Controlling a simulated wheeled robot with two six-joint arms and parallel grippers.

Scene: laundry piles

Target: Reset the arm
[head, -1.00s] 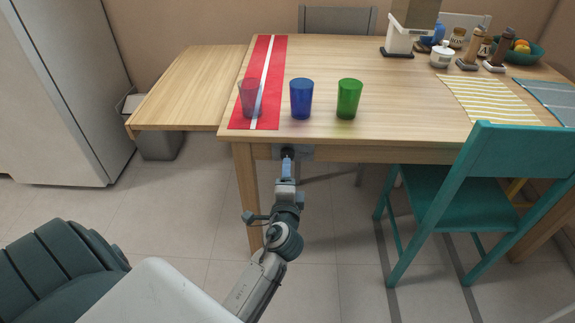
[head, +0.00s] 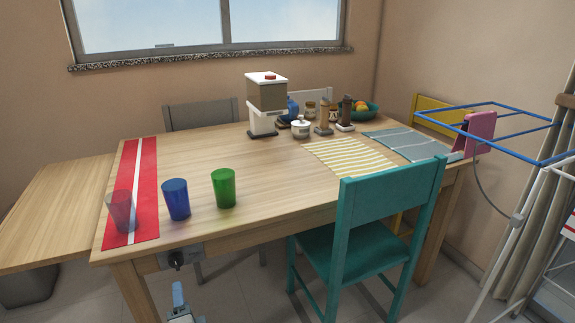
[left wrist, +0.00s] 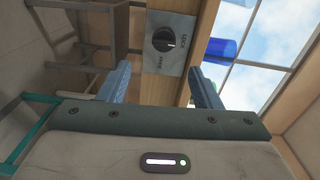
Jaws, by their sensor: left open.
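My left gripper (head: 178,296) shows at the bottom edge of the head view, below the table's front edge. Its two blue fingers are spread apart with nothing between them in the left wrist view (left wrist: 159,70). A dark round knob (head: 176,260) on a grey plate sits under the table's front edge, just ahead of the fingertips and apart from them. In the left wrist view the knob (left wrist: 163,40) is beyond the fingers, with lettering on its plate (left wrist: 182,27). Most of the left arm is out of the head view. My right gripper is in neither view.
The wooden table (head: 270,190) holds a reddish clear cup (head: 122,212), a blue cup (head: 176,199) and a green cup (head: 224,188). A teal chair (head: 392,205) stands at its front right. A drying rack (head: 530,155) stands at far right.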

